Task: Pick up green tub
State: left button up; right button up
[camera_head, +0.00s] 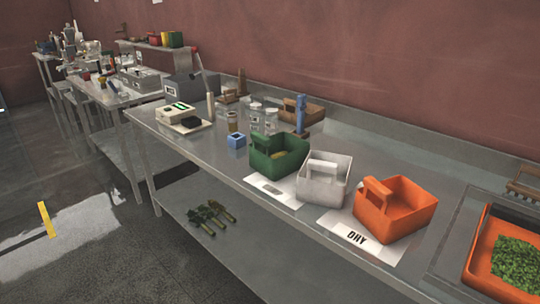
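The green tub (266,164) stands on the steel table, left of two similar tubs. It has a raised green handle block at its left side, and something yellowish shows inside it. A white label sheet (272,190) lies under its front edge. Neither of my grippers shows in the head view.
A white tub (311,194) stands close to the right of the green one, and an orange tub (410,224) is further right. A small blue box (236,140), jars (270,121) and a scale (174,112) stand behind and left. The steel table (220,158) is bare in front of the blue box.

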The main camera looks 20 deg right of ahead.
aim_at(278, 156)
jog(key=l+u, duration=0.2)
jog(key=u, duration=0.15)
jog(key=i+l+u, duration=0.1)
jog(key=l+u, duration=0.35)
jog(key=u, duration=0.2)
